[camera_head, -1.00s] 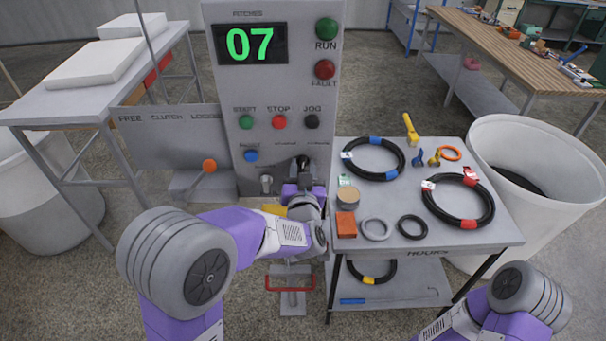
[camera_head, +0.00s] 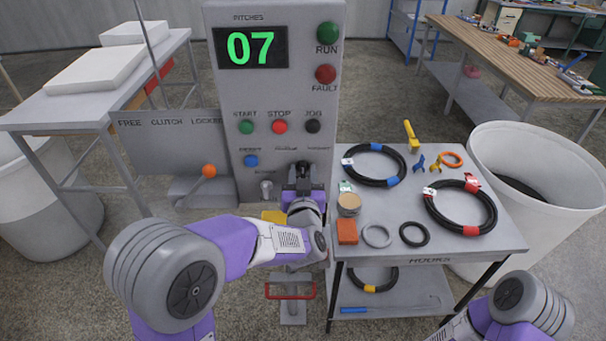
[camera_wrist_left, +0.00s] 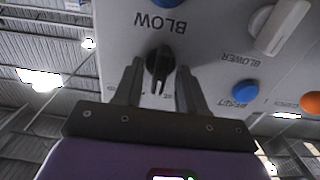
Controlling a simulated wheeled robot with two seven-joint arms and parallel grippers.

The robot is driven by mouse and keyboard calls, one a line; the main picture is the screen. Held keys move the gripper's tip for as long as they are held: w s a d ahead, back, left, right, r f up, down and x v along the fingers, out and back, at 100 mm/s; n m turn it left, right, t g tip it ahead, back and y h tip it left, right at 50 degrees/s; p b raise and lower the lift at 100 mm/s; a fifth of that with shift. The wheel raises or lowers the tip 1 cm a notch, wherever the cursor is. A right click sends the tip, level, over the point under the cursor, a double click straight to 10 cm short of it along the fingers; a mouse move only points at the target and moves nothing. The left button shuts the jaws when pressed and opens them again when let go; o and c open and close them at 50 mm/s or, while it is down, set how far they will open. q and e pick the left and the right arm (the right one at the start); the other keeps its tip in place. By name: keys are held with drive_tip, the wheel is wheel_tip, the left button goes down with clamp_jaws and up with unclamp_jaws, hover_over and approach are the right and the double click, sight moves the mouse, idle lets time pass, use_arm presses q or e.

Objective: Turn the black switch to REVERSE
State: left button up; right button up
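The black switch (camera_wrist_left: 158,62) is on the grey panel in the left wrist view, under upside-down lettering that reads BLOW. My left gripper (camera_wrist_left: 160,70) is open, with one finger on each side of the switch. I see small gaps between the fingers and the switch; contact cannot be told. In the head view my left gripper (camera_head: 302,172) is at the lower right of the control panel (camera_head: 218,100) and covers the switch and the lettering around it. My right arm is at the lower right; its gripper is out of view.
A grey selector (camera_wrist_left: 280,25) and a blue button (camera_wrist_left: 245,90) are near the switch. An orange-knobbed lever (camera_head: 209,171) stands left of my left gripper. A hose table (camera_head: 480,240) with black hose rings stands close on the right, beside a white bin (camera_head: 560,195).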

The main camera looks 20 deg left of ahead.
use_arm(q)
drive_tip(key=shift+s, duration=0.1)
drive_tip(key=v, duration=0.7)
drive_tip(key=shift+s+p, duration=0.2)
drive_tip(key=shift+p, duration=0.1)
drive_tip(key=shift+d, duration=0.1)
drive_tip(key=b+x, duration=0.1)
drive_tip(key=x, duration=0.1)
drive_tip(key=b+x, duration=0.1)
drive_tip(key=x, duration=0.2)
drive_tip(key=r+b+x, duration=0.1)
drive_tip(key=x, duration=0.1)
drive_tip(key=shift+w, duration=0.25)
clamp_jaws()
